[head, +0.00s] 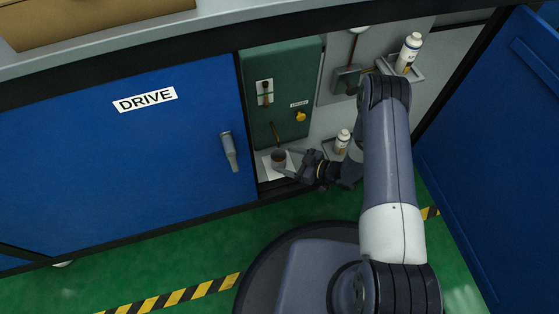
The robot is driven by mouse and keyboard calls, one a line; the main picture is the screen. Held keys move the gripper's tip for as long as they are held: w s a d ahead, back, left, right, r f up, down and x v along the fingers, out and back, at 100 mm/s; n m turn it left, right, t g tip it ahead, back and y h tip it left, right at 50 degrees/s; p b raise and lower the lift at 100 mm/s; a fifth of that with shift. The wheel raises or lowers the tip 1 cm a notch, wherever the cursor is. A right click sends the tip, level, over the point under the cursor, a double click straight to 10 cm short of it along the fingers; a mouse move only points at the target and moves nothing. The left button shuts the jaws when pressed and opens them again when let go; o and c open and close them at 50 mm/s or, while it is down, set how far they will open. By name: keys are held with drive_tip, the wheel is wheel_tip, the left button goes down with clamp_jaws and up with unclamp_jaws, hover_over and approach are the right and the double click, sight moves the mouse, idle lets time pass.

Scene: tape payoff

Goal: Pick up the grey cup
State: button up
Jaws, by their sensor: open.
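The grey cup (279,159) is small and stands upright inside the open cabinet, on a pale surface (267,172) below the green panel. Dark contents or a dark inside show at its top. My gripper (285,163) reaches in from the right, with its fingers open and pointing left at the cup. The fingers look to be beside or around the cup; I cannot tell whether they touch it. Part of the cup's right side is hard to make out next to the fingers.
A green panel (281,75) with a switch and a yellow knob (300,116) rises behind the cup. A blue DRIVE door (120,160) is left; an open blue door (495,140) is right.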

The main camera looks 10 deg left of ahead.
sight(273, 155)
drive_tip(key=shift+x, duration=0.8)
drive_tip(key=b+x, duration=0.2)
drive_tip(key=x, duration=0.1)
drive_tip(key=b+x, duration=0.1)
drive_tip(key=shift+w+a+f, duration=0.2)
drive_tip(key=shift+w+f, duration=0.1)
drive_tip(key=shift+f, duration=0.05)
drive_tip(key=shift+w+a, duration=0.1)
drive_tip(key=shift+a, duration=0.2)
drive_tip(key=c, duration=1.1)
drive_tip(key=shift+r, duration=0.1)
drive_tip(key=shift+c, duration=0.2)
